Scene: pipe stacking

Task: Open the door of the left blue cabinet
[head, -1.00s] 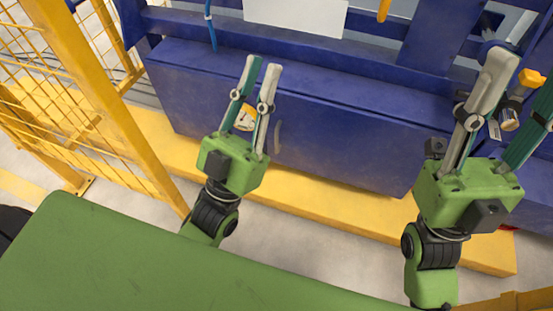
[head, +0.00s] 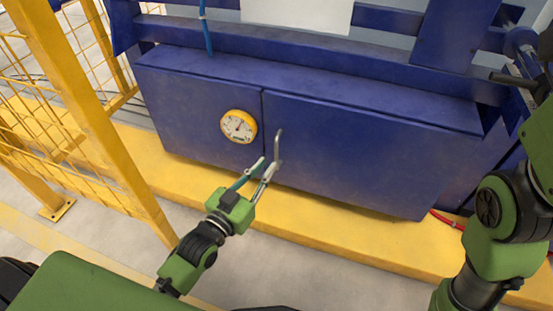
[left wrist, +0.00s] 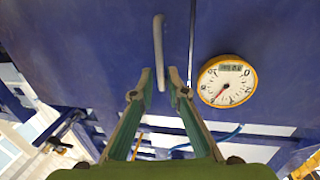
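The blue cabinet (head: 190,105) stands low ahead, with a round yellow-rimmed gauge on its left panel. Its door (head: 370,150) is the wide panel right of a vertical seam, and it looks closed. A grey vertical bar handle (head: 278,146) sits on the door near the seam. My left gripper (head: 266,168) is at the handle's lower part. In the left wrist view the handle (left wrist: 158,40) runs down between the two fingertips (left wrist: 161,78), which are apart. Contact cannot be told. My right arm is at the right edge, its fingers out of view.
The gauge (head: 238,126) is just left of the seam; it also shows in the left wrist view (left wrist: 226,80). A yellow mesh fence (head: 85,95) stands at left. A yellow platform edge (head: 330,232) runs below the cabinet. A red cable (head: 447,219) lies at right.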

